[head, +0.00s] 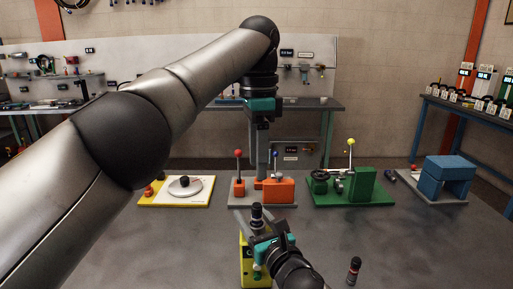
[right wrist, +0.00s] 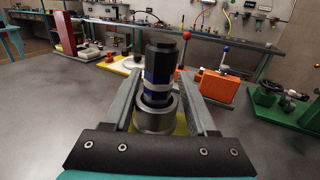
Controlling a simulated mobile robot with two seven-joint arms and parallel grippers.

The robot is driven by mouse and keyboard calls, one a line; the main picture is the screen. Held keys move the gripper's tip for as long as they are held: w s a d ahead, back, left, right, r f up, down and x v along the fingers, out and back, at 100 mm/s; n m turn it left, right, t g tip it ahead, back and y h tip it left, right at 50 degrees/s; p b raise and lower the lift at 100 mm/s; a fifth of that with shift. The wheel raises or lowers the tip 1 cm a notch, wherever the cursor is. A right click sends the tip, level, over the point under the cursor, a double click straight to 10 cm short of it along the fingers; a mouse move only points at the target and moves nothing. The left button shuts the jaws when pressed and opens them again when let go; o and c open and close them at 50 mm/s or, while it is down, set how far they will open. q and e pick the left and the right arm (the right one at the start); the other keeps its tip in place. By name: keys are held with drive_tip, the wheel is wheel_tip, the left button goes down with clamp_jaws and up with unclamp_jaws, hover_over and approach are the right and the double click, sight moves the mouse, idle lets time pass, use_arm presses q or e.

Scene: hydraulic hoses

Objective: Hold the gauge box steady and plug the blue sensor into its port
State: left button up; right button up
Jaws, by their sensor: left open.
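The blue sensor (right wrist: 158,78), a black cylinder with a blue band, stands upright between the fingers of my right gripper (right wrist: 164,100). A wide silver collar surrounds its lower end, with a gap and some yellow showing at the right finger. My right gripper looks open around it. In the head view the sensor's black top (head: 257,213) shows above that gripper. The yellow gauge box (head: 247,262) is below, partly hidden by my right arm; its port cannot be made out. My left gripper (head: 262,165) is open and empty, pointing down above the table beyond the box.
A black cylinder with a red band (head: 353,270) stands at the front right. Along the back are a yellow-edged board (head: 155,201), an orange fixture (head: 278,190), a green fixture (head: 362,187) and a blue block (head: 446,180). The table between is mostly clear.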

drive_tip(key=o, duration=0.3)
drive_tip(key=shift+s, duration=0.1)
